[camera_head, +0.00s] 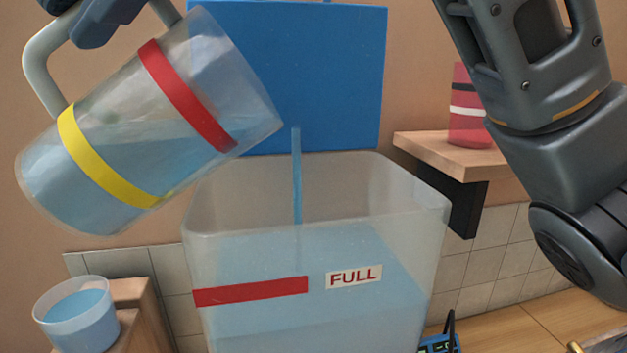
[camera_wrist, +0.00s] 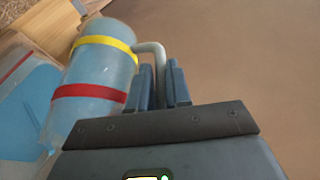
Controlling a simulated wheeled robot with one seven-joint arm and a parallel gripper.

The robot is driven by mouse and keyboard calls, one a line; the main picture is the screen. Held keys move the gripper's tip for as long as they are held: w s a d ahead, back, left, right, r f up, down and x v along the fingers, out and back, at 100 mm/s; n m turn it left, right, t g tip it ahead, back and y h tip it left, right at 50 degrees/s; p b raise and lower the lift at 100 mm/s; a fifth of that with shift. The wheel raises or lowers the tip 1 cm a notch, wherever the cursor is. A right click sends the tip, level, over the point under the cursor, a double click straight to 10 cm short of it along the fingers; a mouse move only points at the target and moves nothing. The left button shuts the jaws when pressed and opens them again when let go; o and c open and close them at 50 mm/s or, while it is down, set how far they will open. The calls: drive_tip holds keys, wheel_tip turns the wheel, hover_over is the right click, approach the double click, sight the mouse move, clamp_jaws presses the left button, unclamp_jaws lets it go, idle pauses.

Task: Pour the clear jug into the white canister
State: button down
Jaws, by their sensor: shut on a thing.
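The clear jug (camera_head: 150,125) has a yellow and a red band and blue liquid inside. It is tilted, mouth to the right, above the white canister's left part. My gripper (camera_head: 82,18) is shut on its pale handle (camera_head: 45,65), at the top left. In the wrist view the jug (camera_wrist: 95,75) is left of my gripper (camera_wrist: 162,78). A thin blue stream (camera_head: 297,175) falls near the jug's lip into the translucent white canister (camera_head: 420,210). The canister holds blue liquid around its red band and FULL label (camera_head: 353,277); the exact level is hard to tell.
A small cup of blue liquid (camera_head: 78,320) stands on a wooden block at the lower left. A red cup (camera_head: 468,110) stands on a wall shelf (camera_head: 440,150) at the right. A blue panel (camera_head: 330,75) is behind the canister. My arm fills the upper right.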

sight(147, 46)
drive_tip(key=shift+w+d+r+y+b, duration=0.2)
drive_tip(key=shift+d+y+b, duration=0.45)
drive_tip(key=shift+b, duration=0.25)
idle(1.0)
drive_tip(key=shift+w+d+m+g+y, duration=0.2)
drive_tip(key=shift+d+y, duration=0.2)
drive_tip(key=shift+y, duration=0.1)
drive_tip(key=shift+w+d+m+g+y, duration=0.15)
drive_tip(key=shift+d+m+g+y, duration=0.05)
drive_tip(key=shift+d+y, duration=0.2)
idle(1.5)
